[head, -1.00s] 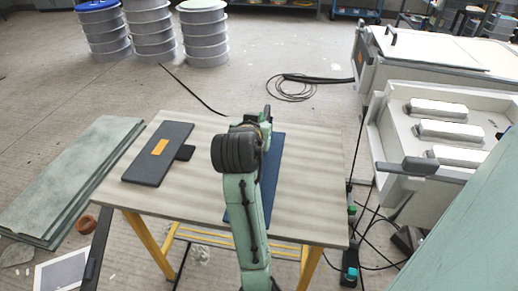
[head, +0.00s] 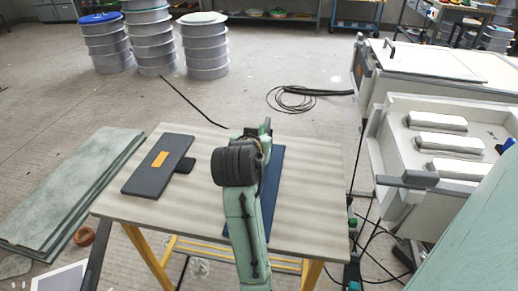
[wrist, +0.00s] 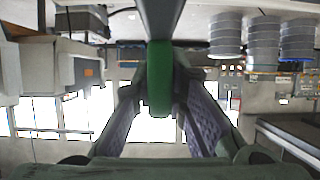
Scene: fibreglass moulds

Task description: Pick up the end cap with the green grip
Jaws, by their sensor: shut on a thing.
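The end cap's green grip (wrist: 160,75) stands upright between my fingers in the wrist view. A dark grey-green part of the end cap (wrist: 162,16) joins it at the top of that view; the rest of the cap is out of sight. My gripper (wrist: 160,98) is shut on the green grip, with one finger on each side. In the head view my gripper is mostly hidden behind my own arm, above the far part of the table (head: 320,190). I cannot tell the cap's outline there.
A dark panel with an orange label (head: 158,165) lies on the table's left, and a blue mat (head: 272,185) lies under my arm. A white box with pale bars (head: 400,110) stands at right. Drums (head: 205,48) stand behind. Green-grey slabs (head: 70,190) lie at left.

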